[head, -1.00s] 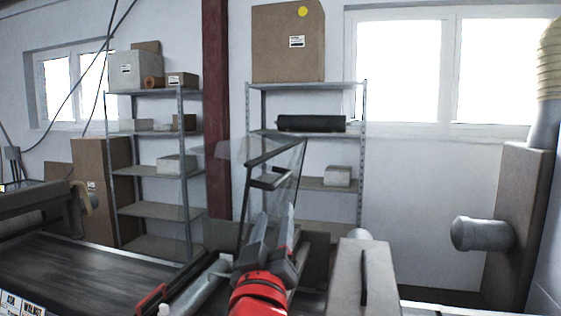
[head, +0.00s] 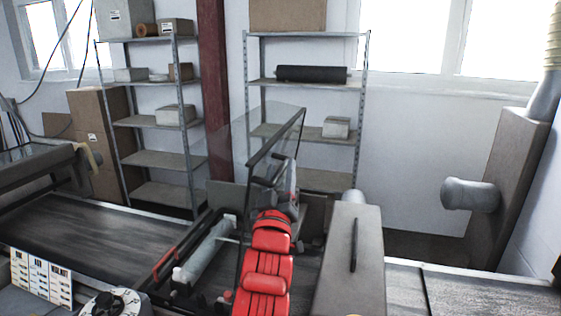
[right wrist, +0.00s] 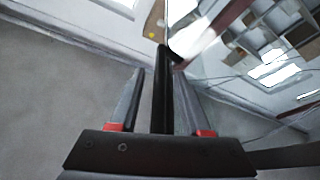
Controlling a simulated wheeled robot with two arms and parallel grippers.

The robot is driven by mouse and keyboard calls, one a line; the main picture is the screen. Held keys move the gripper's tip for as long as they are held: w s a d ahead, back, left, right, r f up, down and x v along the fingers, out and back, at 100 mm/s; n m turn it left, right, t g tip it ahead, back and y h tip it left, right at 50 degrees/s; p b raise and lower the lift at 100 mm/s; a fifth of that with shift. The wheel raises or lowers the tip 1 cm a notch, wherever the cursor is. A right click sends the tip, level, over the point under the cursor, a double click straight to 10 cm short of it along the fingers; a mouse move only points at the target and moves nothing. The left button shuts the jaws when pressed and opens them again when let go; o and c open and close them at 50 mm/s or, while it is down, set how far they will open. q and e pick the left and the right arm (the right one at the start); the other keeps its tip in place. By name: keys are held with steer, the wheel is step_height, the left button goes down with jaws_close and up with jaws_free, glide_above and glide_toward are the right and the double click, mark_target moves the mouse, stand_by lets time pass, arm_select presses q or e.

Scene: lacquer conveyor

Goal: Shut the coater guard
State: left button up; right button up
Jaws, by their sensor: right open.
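The coater guard (head: 224,138) is a clear panel with a dark frame, standing raised and tilted over the coater roller (head: 207,250) in the head view. Its dark handle bar sits on the frame's near side. My right gripper (head: 290,178) is at the frame, its fingers partly hidden behind its own red and black wrist. In the right wrist view a dark bar of the guard (right wrist: 162,85) runs between the two spread fingers of the right gripper (right wrist: 160,98), with gaps on both sides. My left gripper is not in view.
A grey box (head: 349,250) with a black slot stands just right of my right arm. The dark conveyor (head: 85,240) runs left, with a label card (head: 42,277) and a dial (head: 110,303) in front. Shelves (head: 305,83) stand behind. A grey duct (head: 470,195) is at right.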

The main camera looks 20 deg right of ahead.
steer(key=shift+w+d+r, duration=0.15)
steer(key=shift+w, duration=0.15)
steer(key=shift+c, duration=0.3)
jaws_close()
stand_by(1.0)
